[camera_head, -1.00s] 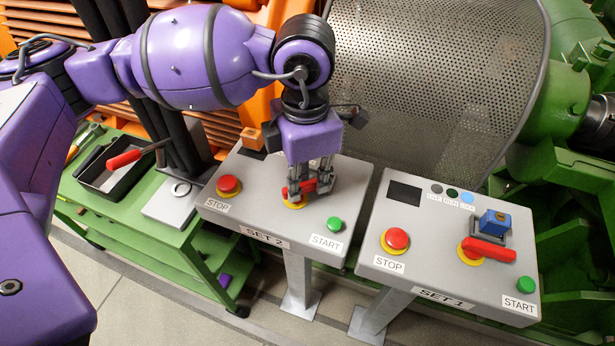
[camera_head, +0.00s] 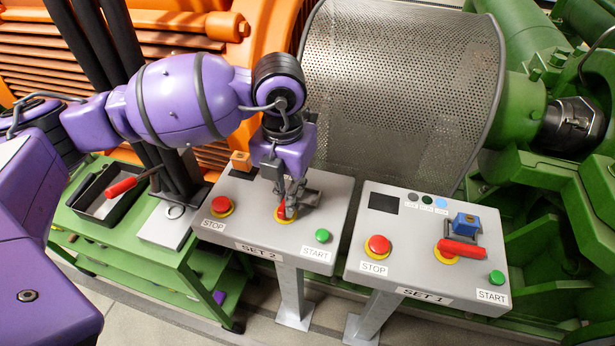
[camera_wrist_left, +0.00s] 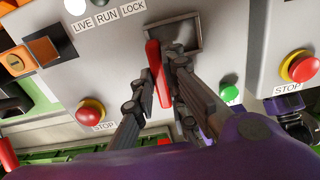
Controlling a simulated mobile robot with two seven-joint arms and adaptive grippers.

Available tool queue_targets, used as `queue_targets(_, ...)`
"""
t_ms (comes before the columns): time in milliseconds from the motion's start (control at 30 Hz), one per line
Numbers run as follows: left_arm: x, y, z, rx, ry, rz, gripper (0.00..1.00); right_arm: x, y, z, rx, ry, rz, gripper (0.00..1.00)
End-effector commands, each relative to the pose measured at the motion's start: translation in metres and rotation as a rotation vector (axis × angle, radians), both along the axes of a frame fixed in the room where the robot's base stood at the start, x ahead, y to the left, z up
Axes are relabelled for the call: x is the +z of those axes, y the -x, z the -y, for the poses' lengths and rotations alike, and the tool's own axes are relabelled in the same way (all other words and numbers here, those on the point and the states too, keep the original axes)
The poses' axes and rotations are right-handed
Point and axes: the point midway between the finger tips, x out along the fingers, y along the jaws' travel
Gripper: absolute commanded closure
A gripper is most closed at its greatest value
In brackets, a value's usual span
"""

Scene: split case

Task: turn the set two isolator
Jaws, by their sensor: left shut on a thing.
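The SET 2 panel (camera_head: 208,233) is a grey sloped box with a red STOP button (camera_head: 221,205) and a green START button (camera_head: 322,235). Its isolator has a red handle (camera_head: 281,212) on a yellow ring, partly hidden by my left gripper (camera_head: 287,207). In the left wrist view the red handle (camera_wrist_left: 155,60) stands between the fingers of my left gripper (camera_wrist_left: 163,88), which is shut on it. The handle lies lengthwise, its far end towards a grey rectangular frame (camera_wrist_left: 192,38) below the LIVE, RUN, LOCK labels.
The SET 1 panel (camera_head: 400,255) stands to the right, with its red isolator handle (camera_head: 462,248) crosswise and a blue padlock (camera_head: 467,221). An orange block (camera_head: 240,160) sits on the back edge of SET 2. A green cart (camera_head: 125,232) with a black tray (camera_head: 92,205) stands left.

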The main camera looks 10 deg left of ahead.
Motion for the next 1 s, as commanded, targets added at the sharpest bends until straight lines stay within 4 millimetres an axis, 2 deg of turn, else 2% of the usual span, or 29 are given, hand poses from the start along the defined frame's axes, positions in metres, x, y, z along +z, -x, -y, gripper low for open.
queue_targets(667,0.0012,-0.0013,-0.0018,0.066,0.000,0.003,1.00,0.0003,0.0023,0.0003,-0.005,-0.002,-0.006,0.61)
queue_targets(700,0.0012,-0.0013,-0.0018,0.066,0.000,0.004,0.85,0.0008,0.0018,0.0002,-0.006,-0.002,-0.004,0.61)
queue_targets(800,0.0009,-0.0012,-0.0019,0.065,0.000,0.003,0.72,0.0024,0.0003,-0.0004,-0.009,-0.004,0.000,0.61)
queue_targets(833,0.0007,-0.0011,-0.0018,0.065,0.000,0.002,0.69,0.0030,-0.0001,-0.0006,-0.009,-0.005,0.001,0.61)
queue_targets(1000,0.0001,-0.0004,-0.0017,0.063,0.000,0.001,0.69,0.0048,-0.0018,-0.0014,-0.011,-0.006,0.006,0.61)
